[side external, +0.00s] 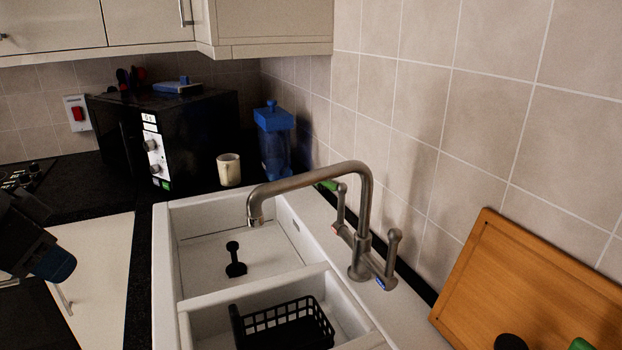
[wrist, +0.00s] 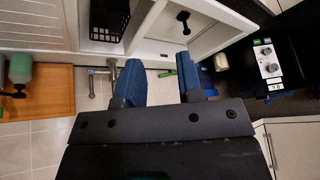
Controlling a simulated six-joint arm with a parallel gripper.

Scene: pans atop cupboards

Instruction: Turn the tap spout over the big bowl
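The metal tap (side external: 361,240) stands on the sink's right rim, with a lever at each side. Its spout (side external: 300,179) arches left, and its tip appears in front of the big bowl (side external: 205,250) in the side view; the exact spot below it is hard to judge. The tap's base and levers show in the wrist view (wrist: 112,72), but the spout is not clear there. My gripper (side external: 53,262) is at the left edge of the side view, well away from the tap. In the wrist view its two blue fingers (wrist: 160,88) are apart with nothing between them.
The small bowl (side external: 285,290) holds a black basket (side external: 288,325). A black tool (side external: 235,261) stands in the big bowl. A mug (side external: 229,170), a blue-lidded container (side external: 274,140) and a black microwave (side external: 175,140) stand behind. A wooden board (side external: 530,285) leans at right.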

